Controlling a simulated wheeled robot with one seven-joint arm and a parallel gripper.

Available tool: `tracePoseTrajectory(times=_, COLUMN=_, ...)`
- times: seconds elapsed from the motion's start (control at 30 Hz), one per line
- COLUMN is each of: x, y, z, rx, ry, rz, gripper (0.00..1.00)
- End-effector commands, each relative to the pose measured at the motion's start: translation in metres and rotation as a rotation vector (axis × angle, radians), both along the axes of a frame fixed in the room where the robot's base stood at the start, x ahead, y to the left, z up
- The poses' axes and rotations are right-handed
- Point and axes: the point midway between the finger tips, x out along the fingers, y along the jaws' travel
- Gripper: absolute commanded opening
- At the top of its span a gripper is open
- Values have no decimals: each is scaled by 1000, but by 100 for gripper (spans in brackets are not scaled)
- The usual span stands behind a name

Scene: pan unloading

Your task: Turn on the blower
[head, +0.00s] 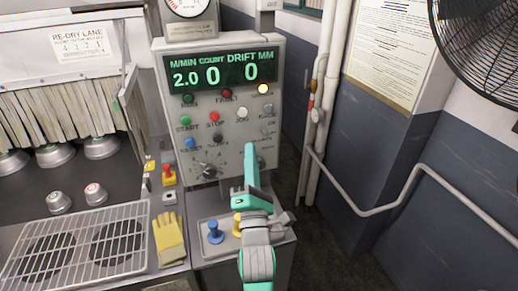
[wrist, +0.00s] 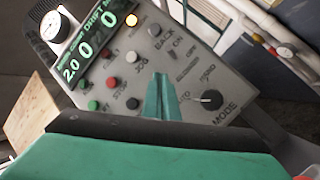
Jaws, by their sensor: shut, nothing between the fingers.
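The grey control panel (head: 222,131) stands in the middle of the head view and also fills the upper part of the wrist view (wrist: 175,72). It carries buttons, lamps, small switches and knobs. I cannot read any label as the blower's. The mode knob (wrist: 211,99) is right of my fingertips in the wrist view, with its pointer to the left. My teal gripper (head: 250,150) is shut and empty in front of the panel's lower right part, partly hiding it. In the wrist view my gripper (wrist: 160,85) covers part of the panel face; I cannot tell whether it touches.
A blue knob (head: 215,232) and a yellow one stand on the ledge below the panel. A yellow glove (head: 168,238) lies by a wire rack (head: 75,243). White pipes (head: 316,115) run right of the panel. A black fan (head: 480,45) is at upper right.

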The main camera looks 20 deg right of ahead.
Motion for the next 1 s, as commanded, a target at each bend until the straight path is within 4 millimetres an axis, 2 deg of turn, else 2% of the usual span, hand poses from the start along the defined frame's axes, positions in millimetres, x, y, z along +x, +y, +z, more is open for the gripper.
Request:
tracePoseTrajectory(times=0.03, x=-5, y=7, z=-4, rx=1, ry=0, rz=1, gripper=0)
tracePoseTrajectory(times=0.3, x=-62, y=15, z=2, rx=1, ry=0, rz=0, gripper=0)
tracePoseTrajectory(times=0.5, x=-89, y=20, z=5, rx=1, ry=-1, rz=2, gripper=0)
tracePoseTrajectory(times=0.7, x=-99, y=22, z=6, rx=0, ry=1, rz=1, gripper=0)
tracePoseTrajectory(times=1.0, x=-99, y=21, z=6, rx=0, ry=0, rz=0, gripper=0)
